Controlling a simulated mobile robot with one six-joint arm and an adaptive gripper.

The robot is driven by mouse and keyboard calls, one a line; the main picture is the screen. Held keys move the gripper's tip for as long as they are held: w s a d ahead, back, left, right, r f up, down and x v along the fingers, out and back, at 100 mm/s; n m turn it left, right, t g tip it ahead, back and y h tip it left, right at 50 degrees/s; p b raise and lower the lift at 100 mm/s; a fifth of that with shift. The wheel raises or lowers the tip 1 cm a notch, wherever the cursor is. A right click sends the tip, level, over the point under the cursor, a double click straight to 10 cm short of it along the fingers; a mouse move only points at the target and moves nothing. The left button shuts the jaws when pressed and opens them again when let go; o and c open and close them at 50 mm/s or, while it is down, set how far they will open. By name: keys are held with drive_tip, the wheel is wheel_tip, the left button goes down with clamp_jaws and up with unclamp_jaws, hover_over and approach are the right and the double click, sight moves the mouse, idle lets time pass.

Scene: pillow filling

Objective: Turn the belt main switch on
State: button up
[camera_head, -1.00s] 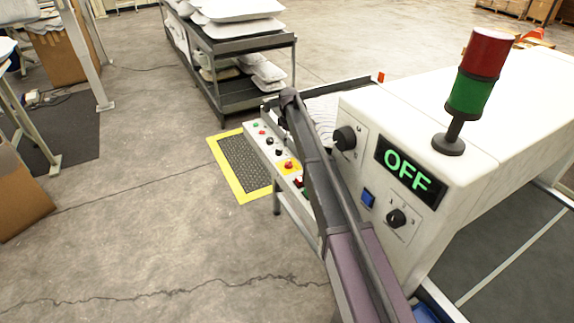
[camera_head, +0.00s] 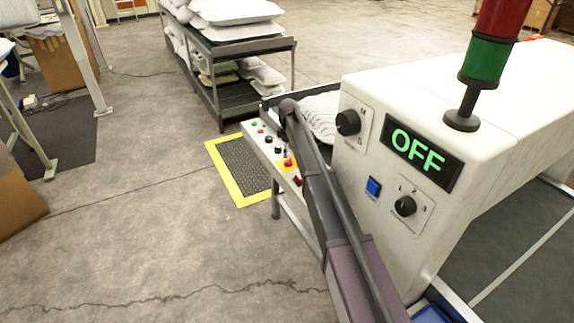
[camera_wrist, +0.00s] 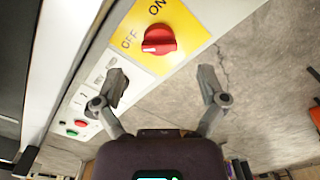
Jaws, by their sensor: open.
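The belt main switch is a red rotary knob (camera_wrist: 160,40) on a yellow plate (camera_wrist: 185,22) marked ON and OFF. Its grip lies roughly crosswise in the wrist view, one end on the OFF side. In the head view the red knob (camera_head: 289,162) sits on the narrow control panel (camera_head: 262,150), close to my arm. My gripper (camera_wrist: 164,88) is open and empty in the wrist view. Its fingers are apart, below the knob in the picture, and not around it. In the head view my gripper is mostly hidden behind my arm.
The white machine housing (camera_head: 400,245) stands right of my arm, with a green OFF display (camera_head: 416,150), dials and a red-green signal tower (camera_head: 485,60). Other buttons (camera_wrist: 75,128) line the panel. A pillow rack (camera_head: 240,95) stands behind.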

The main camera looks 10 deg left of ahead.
sight(288, 160)
drive_tip(key=shift+f+b, duration=2.2)
drive_tip(key=shift+f, duration=0.25)
drive_tip(key=shift+c, duration=0.2)
drive_tip(key=shift+s+a, duration=0.1)
drive_tip(key=c, duration=1.1)
